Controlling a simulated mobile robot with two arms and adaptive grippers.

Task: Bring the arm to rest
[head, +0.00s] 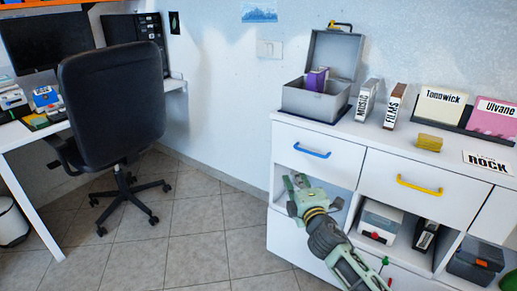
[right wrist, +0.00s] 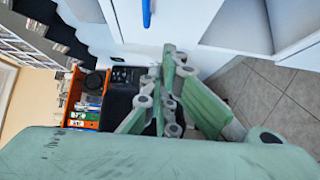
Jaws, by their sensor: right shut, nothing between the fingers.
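My right gripper (head: 294,182) is shut and empty in the head view. It is raised in front of the white cabinet (head: 284,222), below the drawer with the blue handle (head: 312,150). Its green fingers (right wrist: 163,95) show closed together in the right wrist view, with nothing between them. My right arm comes in from the bottom right of the head view. My left gripper is in neither view.
A grey open box (head: 315,103) stands on the cabinet top, with the MUSIC (head: 366,100) and FILMS (head: 394,106) cases to its right. A black office chair (head: 112,105) stands at the desk (head: 32,130). Tiled floor (head: 200,225) lies free between chair and cabinet.

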